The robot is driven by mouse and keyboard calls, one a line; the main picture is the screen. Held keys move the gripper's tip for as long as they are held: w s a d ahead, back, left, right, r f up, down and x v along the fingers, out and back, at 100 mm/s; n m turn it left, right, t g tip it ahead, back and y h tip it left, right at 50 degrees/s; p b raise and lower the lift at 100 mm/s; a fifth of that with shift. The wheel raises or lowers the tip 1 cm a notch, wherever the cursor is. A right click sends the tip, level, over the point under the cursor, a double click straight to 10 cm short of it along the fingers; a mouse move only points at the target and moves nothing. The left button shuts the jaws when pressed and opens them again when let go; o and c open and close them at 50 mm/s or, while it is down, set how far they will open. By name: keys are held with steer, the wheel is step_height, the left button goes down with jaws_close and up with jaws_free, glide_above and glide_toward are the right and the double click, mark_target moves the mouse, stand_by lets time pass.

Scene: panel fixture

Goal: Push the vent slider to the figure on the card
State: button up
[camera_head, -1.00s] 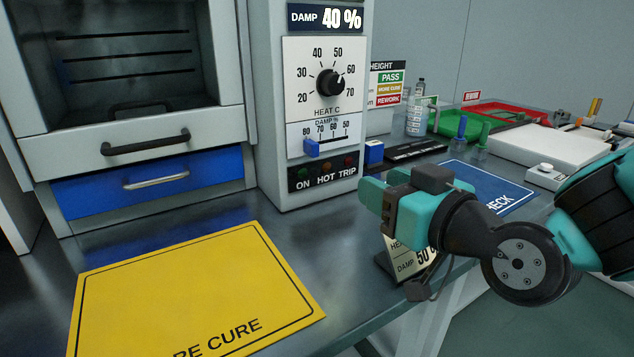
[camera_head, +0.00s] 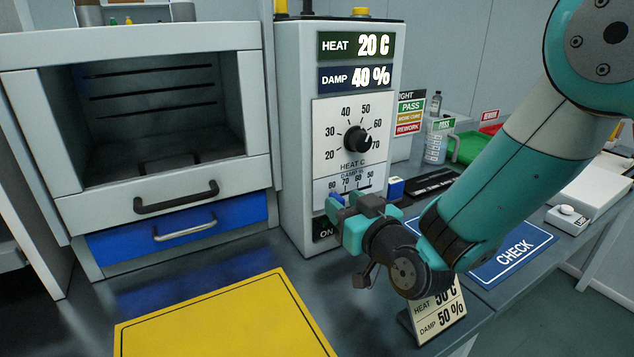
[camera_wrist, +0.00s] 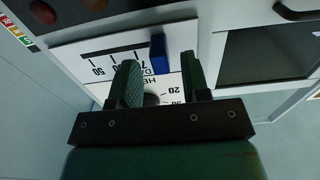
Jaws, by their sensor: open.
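The vent slider (camera_head: 337,198) is a blue knob at the left, 80 end of the DAMP % scale (camera_head: 362,183), partly hidden by my gripper. In the wrist view the slider (camera_wrist: 158,53) appears between my two fingertips, with a gap on each side; contact cannot be told. My gripper (camera_head: 343,217) is open in front of the lower panel. The card (camera_head: 439,309) stands on the bench below my wrist and reads HEAT 50 C, DAMP 50 %; my arm covers its top. The display (camera_head: 356,76) reads DAMP 40 %.
The heat dial (camera_head: 357,139) is above the slider; its display (camera_head: 356,45) reads 20 C. A yellow mat (camera_head: 225,318) and a blue CHECK mat (camera_head: 513,256) lie on the bench.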

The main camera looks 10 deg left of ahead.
steer(key=shift+w+a, duration=0.3)
steer(key=shift+w, duration=0.2)
